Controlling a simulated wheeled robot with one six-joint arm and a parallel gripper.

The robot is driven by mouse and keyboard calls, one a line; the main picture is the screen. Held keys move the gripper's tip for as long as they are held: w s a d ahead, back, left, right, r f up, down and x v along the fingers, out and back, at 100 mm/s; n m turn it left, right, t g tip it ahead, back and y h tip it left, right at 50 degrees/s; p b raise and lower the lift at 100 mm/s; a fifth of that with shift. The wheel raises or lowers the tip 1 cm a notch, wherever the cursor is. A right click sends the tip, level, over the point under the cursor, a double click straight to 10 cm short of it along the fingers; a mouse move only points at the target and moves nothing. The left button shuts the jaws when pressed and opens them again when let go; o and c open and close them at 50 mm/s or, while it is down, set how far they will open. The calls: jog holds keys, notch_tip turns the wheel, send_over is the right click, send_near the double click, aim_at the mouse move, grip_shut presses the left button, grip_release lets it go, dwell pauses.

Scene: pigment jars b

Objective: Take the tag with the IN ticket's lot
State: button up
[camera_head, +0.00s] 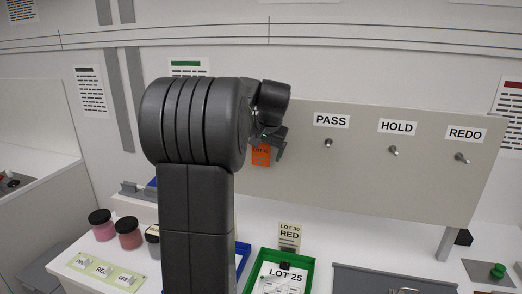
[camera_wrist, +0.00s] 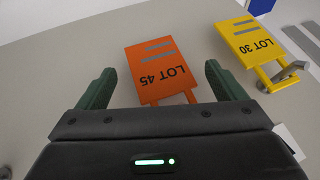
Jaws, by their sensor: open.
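In the wrist view an orange tag (camera_wrist: 160,62) reading LOT 45 lies between the two green fingers of my open gripper (camera_wrist: 158,70); whether they touch it I cannot tell. A yellow tag (camera_wrist: 240,40) reading LOT 30 hangs from a metal peg (camera_wrist: 285,75), to the right of the fingers. In the head view my gripper (camera_head: 268,138) is at the board, with the orange tag (camera_head: 261,157) below it; the yellow tag is not seen there. A card (camera_head: 289,236) reads LOT 30 RED. A white ticket (camera_head: 283,281) reads LOT 25. No IN label is readable.
The board (camera_head: 400,175) has empty pegs under PASS (camera_head: 331,121), HOLD (camera_head: 398,127) and REDO (camera_head: 465,133). A green tray (camera_head: 309,268) holds the LOT 25 ticket. Dark-lidded jars (camera_head: 103,230) stand at left. My arm hides the middle-left of the bench.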

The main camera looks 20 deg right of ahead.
jog(key=shift+f, duration=0.4)
jog(key=shift+w, duration=0.1)
jog(key=c, duration=1.2)
jog(key=shift+r, duration=0.1)
